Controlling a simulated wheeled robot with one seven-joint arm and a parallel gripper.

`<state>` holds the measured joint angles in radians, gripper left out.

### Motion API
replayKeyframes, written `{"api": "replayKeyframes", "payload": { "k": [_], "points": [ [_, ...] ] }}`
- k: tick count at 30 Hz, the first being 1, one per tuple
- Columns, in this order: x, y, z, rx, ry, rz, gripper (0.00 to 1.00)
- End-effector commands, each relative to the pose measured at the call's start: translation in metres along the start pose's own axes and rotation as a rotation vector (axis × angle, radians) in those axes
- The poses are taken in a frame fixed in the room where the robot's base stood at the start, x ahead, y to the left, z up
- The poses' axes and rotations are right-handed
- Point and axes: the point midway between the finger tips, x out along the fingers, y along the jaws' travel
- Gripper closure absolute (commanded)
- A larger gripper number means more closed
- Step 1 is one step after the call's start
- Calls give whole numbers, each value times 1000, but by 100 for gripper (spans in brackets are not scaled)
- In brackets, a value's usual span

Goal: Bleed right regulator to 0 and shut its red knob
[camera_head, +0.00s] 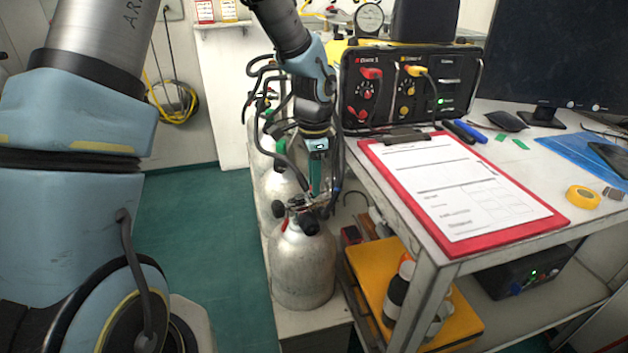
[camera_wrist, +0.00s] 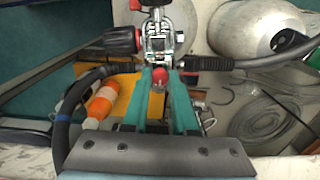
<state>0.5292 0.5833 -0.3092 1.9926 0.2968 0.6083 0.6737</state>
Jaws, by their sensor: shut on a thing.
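My gripper (camera_wrist: 161,72) is shut on a small red knob (camera_wrist: 160,80), which shows between its two green fingertips in the wrist view. The knob sits on the near side of a metal regulator (camera_wrist: 158,40) with black hoses running left and right. A black knob with a red ring (camera_wrist: 122,40) is to the regulator's left. In the head view my gripper (camera_head: 316,190) points down at the valve on the front silver cylinder (camera_head: 303,265); the red knob is hidden there. I see no readable pressure on the regulator.
More cylinders (camera_head: 277,188) stand in a row behind. Hoses loop close around my wrist. A yellow case (camera_head: 372,272) and bottles (camera_head: 396,292) are on the lower shelf.

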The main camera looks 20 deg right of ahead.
Motion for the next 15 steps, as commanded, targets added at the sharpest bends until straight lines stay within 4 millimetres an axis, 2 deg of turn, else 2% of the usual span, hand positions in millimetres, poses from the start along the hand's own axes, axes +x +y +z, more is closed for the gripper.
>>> {"api": "replayKeyframes", "payload": {
  "k": [3,15],
  "points": [
    [0,0,0,0,0,0,100],
    [0,0,0,-6,-1,1,100]
  ]
}}
